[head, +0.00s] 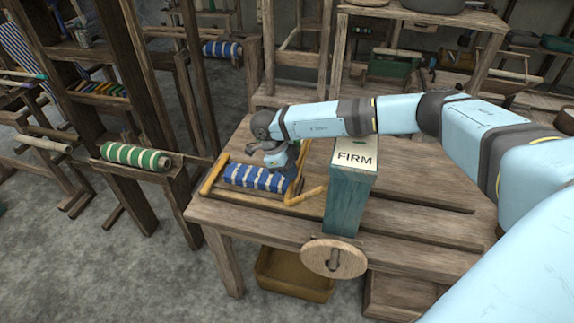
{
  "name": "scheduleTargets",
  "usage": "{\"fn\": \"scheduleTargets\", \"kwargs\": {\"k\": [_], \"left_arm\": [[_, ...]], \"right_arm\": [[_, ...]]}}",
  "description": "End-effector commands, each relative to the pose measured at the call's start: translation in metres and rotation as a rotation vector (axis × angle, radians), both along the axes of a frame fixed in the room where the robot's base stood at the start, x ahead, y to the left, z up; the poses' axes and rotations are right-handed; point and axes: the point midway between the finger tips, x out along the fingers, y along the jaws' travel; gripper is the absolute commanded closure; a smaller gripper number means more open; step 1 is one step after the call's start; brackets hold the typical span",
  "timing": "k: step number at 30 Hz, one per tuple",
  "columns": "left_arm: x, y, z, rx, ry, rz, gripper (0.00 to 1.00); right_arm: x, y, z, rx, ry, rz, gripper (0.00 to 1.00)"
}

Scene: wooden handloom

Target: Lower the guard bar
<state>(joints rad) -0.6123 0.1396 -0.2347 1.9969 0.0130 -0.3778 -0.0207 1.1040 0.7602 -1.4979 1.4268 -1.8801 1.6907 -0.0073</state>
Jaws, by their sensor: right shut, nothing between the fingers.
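A blue-and-white striped roll (255,178) lies on the wooden table. Yellow wooden bar pieces stand around it: one slants at its left end (214,174), and another lies at its right front (306,196). They look like parts of the guard bar, but its full shape is partly hidden behind my gripper and arm. My right gripper (282,163) is shut and empty, at the upper right of the striped roll. I cannot tell whether it touches the roll or a yellow bar. My left gripper is not in view.
A teal post with a cream top marked FIRM (354,155) stands just right of the roll, under my right arm. A round wooden knob (333,258) is on the table's front. A green striped roll (136,157) sits on a stand at left. A yellow bin (293,275) is below.

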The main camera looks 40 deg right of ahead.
Motion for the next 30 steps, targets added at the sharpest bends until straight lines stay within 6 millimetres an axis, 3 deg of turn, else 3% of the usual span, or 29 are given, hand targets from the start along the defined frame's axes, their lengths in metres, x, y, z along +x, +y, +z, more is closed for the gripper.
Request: {"fn": "scheduleTargets", "kwargs": {"k": [8, 16, 26, 30], "left_arm": [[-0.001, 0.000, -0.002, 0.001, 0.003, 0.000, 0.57], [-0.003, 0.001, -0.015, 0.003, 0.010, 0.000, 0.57], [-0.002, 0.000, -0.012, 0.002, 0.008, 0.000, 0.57], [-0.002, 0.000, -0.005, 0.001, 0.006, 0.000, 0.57]], "right_arm": [[-0.001, -0.001, -0.002, 0.000, 0.001, 0.000, 1.00], [-0.011, -0.009, -0.022, -0.065, 0.077, 0.000, 1.00], [-0.012, -0.010, -0.021, -0.068, 0.080, 0.000, 1.00], [-0.009, -0.008, -0.009, -0.067, 0.079, -0.002, 1.00]]}}
